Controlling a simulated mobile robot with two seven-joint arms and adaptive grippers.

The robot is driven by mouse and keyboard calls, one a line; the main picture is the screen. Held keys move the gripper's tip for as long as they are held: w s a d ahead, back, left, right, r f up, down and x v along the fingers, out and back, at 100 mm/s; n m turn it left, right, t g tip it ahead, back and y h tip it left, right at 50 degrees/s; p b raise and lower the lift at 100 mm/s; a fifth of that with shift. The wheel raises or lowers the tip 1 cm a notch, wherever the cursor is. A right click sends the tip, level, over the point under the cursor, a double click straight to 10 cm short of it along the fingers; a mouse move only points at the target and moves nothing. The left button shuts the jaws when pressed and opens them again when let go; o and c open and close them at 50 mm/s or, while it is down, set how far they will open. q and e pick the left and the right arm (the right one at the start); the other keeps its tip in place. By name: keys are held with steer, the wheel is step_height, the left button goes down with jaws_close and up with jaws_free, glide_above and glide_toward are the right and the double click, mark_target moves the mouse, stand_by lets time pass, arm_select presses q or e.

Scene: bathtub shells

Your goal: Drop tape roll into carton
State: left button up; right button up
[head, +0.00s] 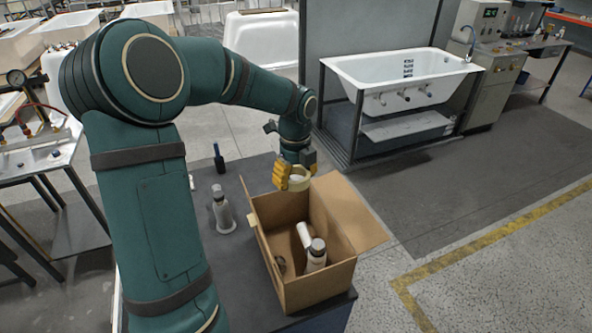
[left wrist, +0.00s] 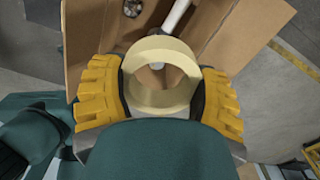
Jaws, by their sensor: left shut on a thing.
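My left gripper (head: 291,179) is shut on a cream-coloured tape roll (head: 300,181). It holds the roll over the back part of an open cardboard carton (head: 312,290). In the left wrist view, the yellow fingers of the left gripper (left wrist: 160,95) press on both sides of the tape roll (left wrist: 160,55), and the carton (left wrist: 228,35) lies beyond it. My right gripper is in neither view.
The carton stands on a dark table (head: 240,265) with its flaps open. A grey-white bottle (head: 222,212) and a dark slim thing (head: 219,158) stand left of it. A white bathtub (head: 400,75) on a frame stands behind. The floor to the right is clear.

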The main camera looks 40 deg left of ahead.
arm_select(q)
step_height(320, 180, down, 6)
steer(key=b, duration=0.4)
steer(key=shift+r, duration=0.1)
steer(key=o, duration=1.2)
steer(key=shift+o, duration=0.2)
step_height(320, 180, up, 12)
